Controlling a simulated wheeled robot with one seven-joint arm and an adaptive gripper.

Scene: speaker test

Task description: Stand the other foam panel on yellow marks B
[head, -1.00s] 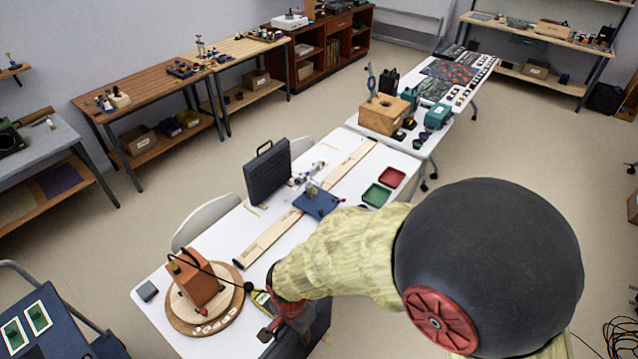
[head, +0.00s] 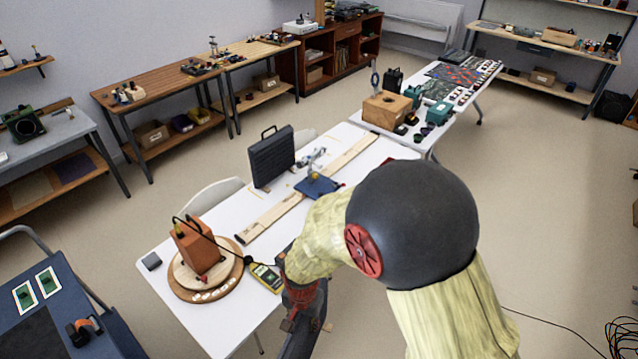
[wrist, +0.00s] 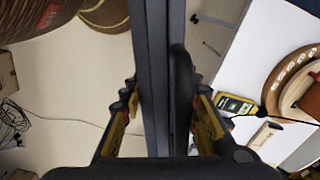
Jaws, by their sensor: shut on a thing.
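My gripper (head: 299,300) is shut on a dark grey foam panel (head: 303,340), seen low in the head view beside the table's near edge. In the wrist view the panel (wrist: 153,60) runs upright, edge-on, between the fingers of my gripper (wrist: 165,112), with floor to its left and the table to its right. Another dark foam panel (head: 271,158) with a handle stands upright at the table's far edge. Small yellowish lines show by its foot. I cannot make out which yellow marks are B; my arm hides part of the table.
The white table (head: 215,320) carries a brown speaker (head: 197,247) on a round wooden turntable (head: 236,268), a yellow meter (head: 265,278), a wooden rail (head: 273,215) and a blue stand (head: 316,187). A blue cart (head: 75,285) stands at left. Floor to the right is open.

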